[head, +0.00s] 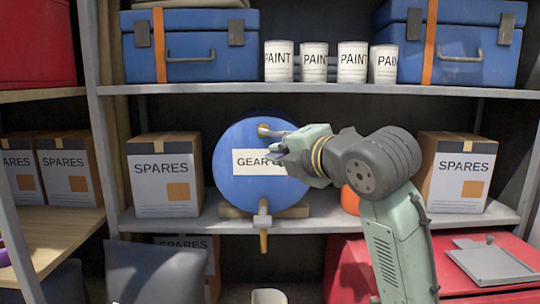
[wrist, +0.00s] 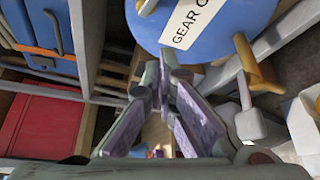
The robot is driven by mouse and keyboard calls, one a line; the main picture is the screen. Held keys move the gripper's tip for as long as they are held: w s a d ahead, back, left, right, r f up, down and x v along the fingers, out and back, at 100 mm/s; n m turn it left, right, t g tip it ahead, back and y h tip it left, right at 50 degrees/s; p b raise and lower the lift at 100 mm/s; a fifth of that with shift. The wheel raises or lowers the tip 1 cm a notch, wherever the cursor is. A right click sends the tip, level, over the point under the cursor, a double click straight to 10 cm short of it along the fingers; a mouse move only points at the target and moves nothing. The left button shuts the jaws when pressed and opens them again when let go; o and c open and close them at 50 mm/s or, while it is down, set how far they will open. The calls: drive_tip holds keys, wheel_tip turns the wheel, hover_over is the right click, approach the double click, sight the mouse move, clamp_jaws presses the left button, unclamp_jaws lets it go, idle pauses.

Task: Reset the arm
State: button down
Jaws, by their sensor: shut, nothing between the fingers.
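My arm reaches up from the lower right in the head view and bends left toward the shelf. My gripper (head: 276,149) is in front of the blue barrel labelled "GEAR O..." (head: 232,184) and hides the end of that label. In the wrist view my gripper (wrist: 165,72) is shut and empty, with its fingertips together. The barrel (wrist: 240,12) shows above and to the right of the fingers there. I cannot tell whether the gripper touches the barrel.
The barrel's tap (head: 263,228) hangs below it at the shelf's front. A spares box (head: 164,178) stands left, another (head: 457,175) right. Several paint cans (head: 279,61) and blue cases (head: 190,50) fill the upper shelf. A red case (head: 352,262) lies below, near my arm.

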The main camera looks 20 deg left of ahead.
drive_tip(key=shift+s+d, duration=0.5)
